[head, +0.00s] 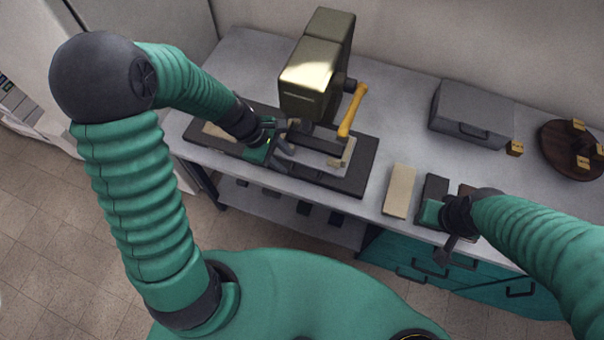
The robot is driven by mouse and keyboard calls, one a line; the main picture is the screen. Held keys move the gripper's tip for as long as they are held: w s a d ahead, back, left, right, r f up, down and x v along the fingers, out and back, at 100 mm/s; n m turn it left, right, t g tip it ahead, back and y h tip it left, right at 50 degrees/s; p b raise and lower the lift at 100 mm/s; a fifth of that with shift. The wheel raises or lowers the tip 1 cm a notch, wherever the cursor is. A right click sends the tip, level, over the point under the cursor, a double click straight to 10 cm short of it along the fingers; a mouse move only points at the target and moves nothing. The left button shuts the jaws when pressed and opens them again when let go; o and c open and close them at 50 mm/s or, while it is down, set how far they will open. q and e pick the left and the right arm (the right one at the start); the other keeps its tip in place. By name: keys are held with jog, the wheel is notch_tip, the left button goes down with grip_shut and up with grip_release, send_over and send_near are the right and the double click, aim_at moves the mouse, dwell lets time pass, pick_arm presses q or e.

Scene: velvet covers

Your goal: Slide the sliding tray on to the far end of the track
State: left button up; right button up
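The dark track (358,178) lies along the bench under an olive press-like machine with a yellow lever. The sliding tray (318,158), a pale grey plate, sits on the track below the machine, with a beige edge at its right. Bare dark track shows to the right of the tray, and a beige strip lies at the track's left end. My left gripper (281,150) is at the tray's left end, its fingers close to or touching it; contact is unclear. My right gripper (440,232) is over the bench's front edge, away from the tray. Its fingers are partly hidden.
The olive machine (312,80) and its yellow lever (353,110) stand over the track. A beige block (399,191) lies right of the track, near dark pieces. A grey box (472,112) and a round wooden board (561,146) with small yellow blocks stand further right.

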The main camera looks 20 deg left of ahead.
aim_at(304, 175)
pick_arm(q)
jog(key=b+x, duration=0.1)
jog(key=x, duration=1)
jog(key=shift+w+d, duration=0.15)
jog(key=shift+w, duration=0.05)
jog(key=shift+f, duration=0.1)
jog(key=shift+a, duration=0.25)
jog(key=c, duration=0.3)
grip_shut()
jog(key=shift+w, duration=0.1)
